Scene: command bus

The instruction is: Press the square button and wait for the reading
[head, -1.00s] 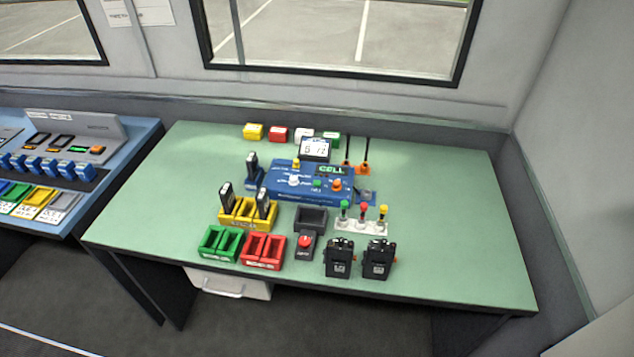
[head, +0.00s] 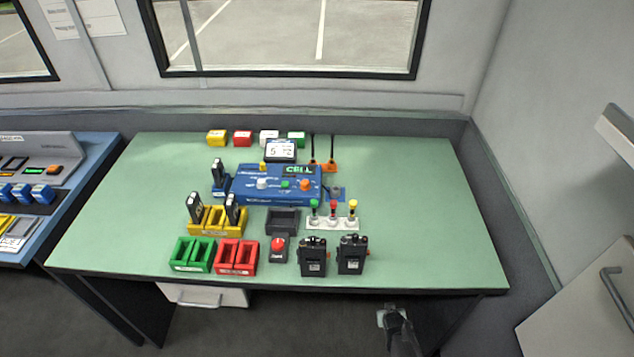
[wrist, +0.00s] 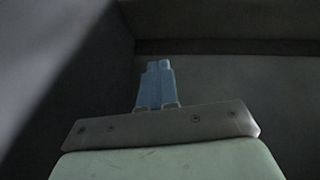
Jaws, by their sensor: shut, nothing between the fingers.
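A blue device (head: 250,192) stands on the green table, with a lit green display (head: 298,169) that seems to read CELL. It carries a white knob (head: 262,183), a small green button (head: 285,184) and an orange button (head: 305,185). Which control is square is too small to tell. A white-faced display with dark digits (head: 281,150) stands behind it. In the wrist view, my gripper (wrist: 158,64) has its two blue fingers side by side, shut and empty, against a dark background. In the head view, part of my arm shows below the table's front edge, away from the device.
Yellow (head: 215,222), green (head: 192,255) and red (head: 236,258) holders, a red push button (head: 279,245) and two black radios (head: 313,257) stand in front of the device. The table's right side (head: 430,210) is clear. A cabinet with a handle (head: 590,300) stands at right.

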